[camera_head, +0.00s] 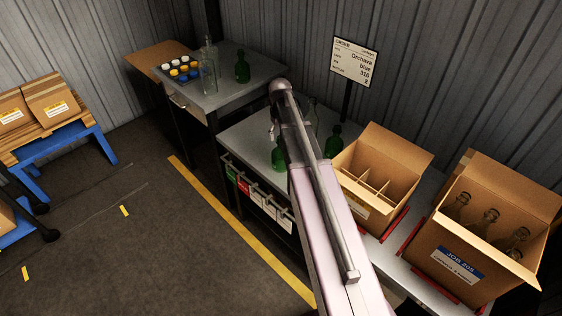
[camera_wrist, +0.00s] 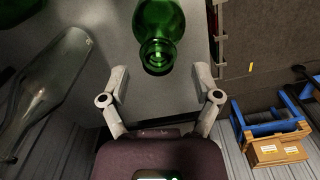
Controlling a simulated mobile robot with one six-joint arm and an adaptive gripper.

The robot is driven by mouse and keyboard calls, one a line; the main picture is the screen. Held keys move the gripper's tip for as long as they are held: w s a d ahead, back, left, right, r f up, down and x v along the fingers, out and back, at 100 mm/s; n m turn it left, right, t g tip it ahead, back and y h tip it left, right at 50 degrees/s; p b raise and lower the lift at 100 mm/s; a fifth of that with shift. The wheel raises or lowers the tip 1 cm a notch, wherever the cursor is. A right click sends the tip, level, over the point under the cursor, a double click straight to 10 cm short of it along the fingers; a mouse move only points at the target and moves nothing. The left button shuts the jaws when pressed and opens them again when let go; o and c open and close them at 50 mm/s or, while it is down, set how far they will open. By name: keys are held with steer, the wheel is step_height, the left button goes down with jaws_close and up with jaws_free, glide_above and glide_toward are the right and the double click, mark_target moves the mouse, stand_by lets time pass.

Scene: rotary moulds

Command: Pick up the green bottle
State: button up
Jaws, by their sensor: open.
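A green bottle (camera_wrist: 160,30) stands on the grey table just ahead of my gripper (camera_wrist: 160,80) in the wrist view, its mouth facing the camera. My gripper is open and empty, one finger to each side and a little short of the bottle. In the head view, a green bottle (camera_head: 278,157) stands near the table's front edge, partly hidden by my arm. Another green bottle (camera_head: 333,143) stands right of my arm, and a third (camera_head: 242,68) is on the back table. My gripper is mostly hidden by my arm there.
A clear bottle (camera_wrist: 45,85) stands close on the left in the wrist view. An open divided carton (camera_head: 395,155) and a carton of clear bottles (camera_head: 460,265) sit to the right. An order sign (camera_head: 354,62) stands behind. The back table (camera_head: 235,90) holds clear bottles and coloured caps.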

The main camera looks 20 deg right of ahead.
mark_target(281, 153)
steer(key=shift+f, duration=0.15)
steer(key=shift+d+f+b, duration=0.1)
steer(key=shift+f+b, duration=2.4)
steer(key=shift+b, duration=0.1)
jaws_close()
